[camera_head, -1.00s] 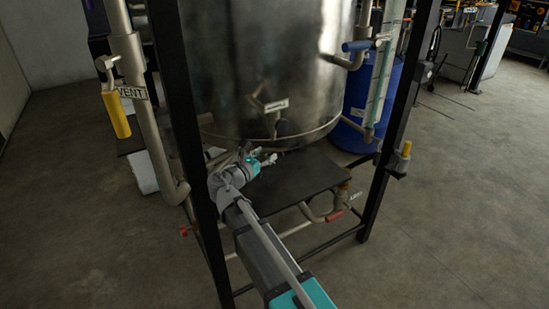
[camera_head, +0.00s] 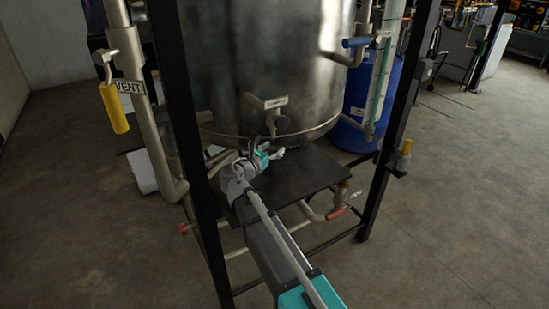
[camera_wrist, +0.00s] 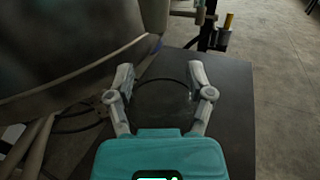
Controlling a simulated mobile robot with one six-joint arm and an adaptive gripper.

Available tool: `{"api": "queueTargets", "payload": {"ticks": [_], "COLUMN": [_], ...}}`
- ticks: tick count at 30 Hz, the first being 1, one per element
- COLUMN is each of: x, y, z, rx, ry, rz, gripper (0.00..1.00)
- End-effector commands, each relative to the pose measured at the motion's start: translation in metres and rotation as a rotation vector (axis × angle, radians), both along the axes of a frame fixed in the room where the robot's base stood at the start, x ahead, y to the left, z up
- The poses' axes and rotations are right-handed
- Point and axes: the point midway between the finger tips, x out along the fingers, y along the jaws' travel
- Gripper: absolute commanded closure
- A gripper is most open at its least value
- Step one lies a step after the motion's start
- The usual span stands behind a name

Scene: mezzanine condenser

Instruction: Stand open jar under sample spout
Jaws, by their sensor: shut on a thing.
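My gripper (camera_head: 275,153) is low under the steel tank, above the dark shelf plate. In the wrist view, its two grey fingers (camera_wrist: 161,84) stand apart on either side of a thin dark ring, which looks like the round rim of a see-through jar (camera_wrist: 164,80). The jar blends with the dark plate, and its base and contents cannot be made out. In the head view I cannot pick the jar out beside the fingers. The spout outlet is not clear.
The tank (camera_head: 255,60) curves close over the left of the wrist view. The dark plate (camera_head: 310,172) has bare room to the right. Black frame posts (camera_head: 385,150) flank it. A pipe with a red handle (camera_head: 334,214) hangs below, and a blue drum (camera_head: 375,105) stands behind.

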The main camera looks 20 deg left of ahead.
Motion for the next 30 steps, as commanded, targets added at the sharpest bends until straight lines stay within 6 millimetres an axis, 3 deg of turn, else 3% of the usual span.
{"api": "queueTargets", "payload": {"ticks": [7, 25, 26, 30], "x": [0.0, 0.0, 0.0, 0.0], "y": [0.0, 0.0, 0.0, 0.0], "z": [-0.022, -0.027, -0.026, -0.026], "rx": [0.0, 0.0, 0.0, 0.0], "ry": [-0.001, -0.001, 0.0, 0.0], "rz": [0.0, 0.0, 0.0, 0.0], "gripper": [0.93, 0.93, 0.29, 0.03]}}
